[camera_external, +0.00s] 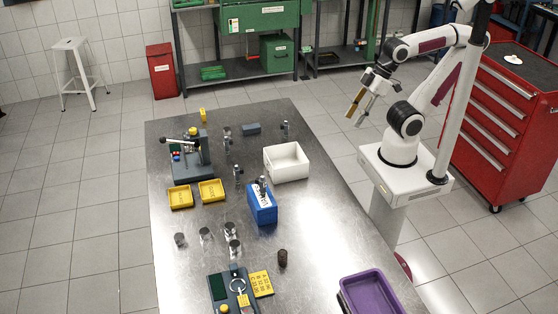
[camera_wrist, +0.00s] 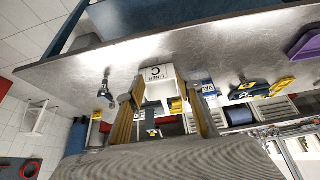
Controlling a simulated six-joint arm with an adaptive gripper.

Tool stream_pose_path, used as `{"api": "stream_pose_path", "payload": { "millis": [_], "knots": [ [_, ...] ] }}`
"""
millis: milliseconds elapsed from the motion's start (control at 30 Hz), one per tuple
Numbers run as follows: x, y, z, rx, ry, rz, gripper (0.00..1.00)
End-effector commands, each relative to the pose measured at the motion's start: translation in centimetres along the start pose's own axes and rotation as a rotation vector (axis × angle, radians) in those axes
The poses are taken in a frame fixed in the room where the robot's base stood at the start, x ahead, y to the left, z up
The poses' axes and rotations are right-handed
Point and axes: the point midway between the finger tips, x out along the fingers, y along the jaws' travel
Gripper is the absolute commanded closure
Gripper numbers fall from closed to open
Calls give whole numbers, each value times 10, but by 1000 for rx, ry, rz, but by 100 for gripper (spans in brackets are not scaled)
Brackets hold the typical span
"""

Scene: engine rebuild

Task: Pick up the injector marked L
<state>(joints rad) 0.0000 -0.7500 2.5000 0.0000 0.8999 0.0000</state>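Several small metal parts shaped like injectors stand on the steel table: one at the back right (camera_external: 285,128), one at the back left (camera_external: 227,132), one near the middle (camera_external: 238,172), and one in the top of a blue block (camera_external: 262,208). A mark L cannot be read on any of them. In the wrist view, one such part (camera_wrist: 105,92) shows left of the fingers. My gripper (camera_external: 359,112) is open and empty, raised in the air beyond the table's right edge. Its two tan fingers are wide apart in the wrist view (camera_wrist: 162,112).
A white open box (camera_external: 287,175) stands near the injectors. A press (camera_external: 190,160), yellow trays (camera_external: 180,197), metal cylinders, a dark cylinder (camera_external: 282,258) and a purple bin (camera_external: 370,292) are also on the table. The table's right middle strip is clear.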

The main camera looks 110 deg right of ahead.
Motion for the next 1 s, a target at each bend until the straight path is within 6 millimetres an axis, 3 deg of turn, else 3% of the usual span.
{"api": "stream_pose_path", "payload": {
  "millis": [167, 367, 1000],
  "knots": [
    [3, 2, -5, 4, 7, 5, 64],
    [15, 10, -28, 16, 38, 24, 64],
    [90, 61, -140, 56, 230, 114, 64]
  ]
}}
